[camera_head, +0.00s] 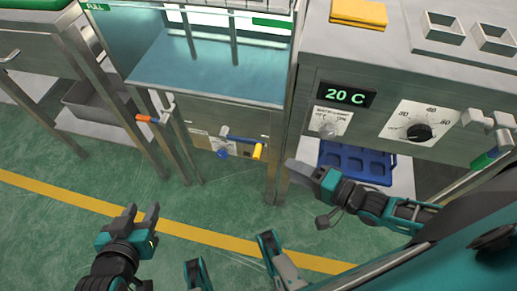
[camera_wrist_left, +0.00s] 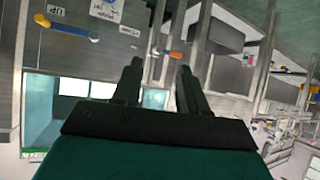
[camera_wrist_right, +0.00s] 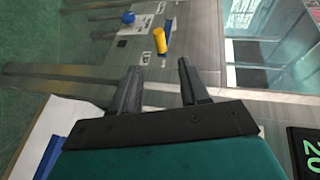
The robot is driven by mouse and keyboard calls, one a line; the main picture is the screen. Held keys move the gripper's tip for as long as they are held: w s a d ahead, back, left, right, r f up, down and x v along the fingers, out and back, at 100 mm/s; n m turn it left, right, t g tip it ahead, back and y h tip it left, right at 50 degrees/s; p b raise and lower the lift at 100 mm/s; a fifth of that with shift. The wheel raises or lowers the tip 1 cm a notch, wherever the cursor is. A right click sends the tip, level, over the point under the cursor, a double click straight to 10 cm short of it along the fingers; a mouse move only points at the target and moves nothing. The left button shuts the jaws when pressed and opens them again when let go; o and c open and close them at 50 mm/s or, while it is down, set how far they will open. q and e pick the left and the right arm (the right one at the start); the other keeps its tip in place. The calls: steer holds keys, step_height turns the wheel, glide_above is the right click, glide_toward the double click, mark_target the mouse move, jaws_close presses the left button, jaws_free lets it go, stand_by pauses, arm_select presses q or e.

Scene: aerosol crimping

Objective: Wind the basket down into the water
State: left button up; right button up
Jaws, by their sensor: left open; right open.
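The water tank (camera_head: 205,70) stands at the top of the head view, with blue water behind its clear front. A wire rack edge (camera_head: 225,5) shows at the top frame edge; I cannot tell whether it is the basket. On the panel below is a crank with a blue arm (camera_head: 238,138) and a yellow grip (camera_head: 259,152). My right gripper (camera_head: 303,194) is open and empty, right of and below the crank; in the right wrist view the yellow grip (camera_wrist_right: 160,40) shows beyond its fingertips. My left gripper (camera_head: 143,212) is open and empty over the floor, lower left of the crank.
A blue knob (camera_head: 222,154) sits beside the crank. At right are a 20 C display (camera_head: 346,94), a dial (camera_head: 420,132), a green-handled lever (camera_head: 486,160) and a blue tray (camera_head: 356,160) below. An orange handle (camera_head: 146,119) is at left. The floor in front is clear.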

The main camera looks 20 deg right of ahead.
mark_target(257, 151)
steer(key=b+x, duration=0.3)
steer(key=x, duration=0.9)
steer(key=shift+f+b, duration=0.1)
steer(key=shift+b, duration=0.2)
steer(key=shift+w+a, duration=0.25)
steer(key=shift+w, duration=0.1)
jaws_close()
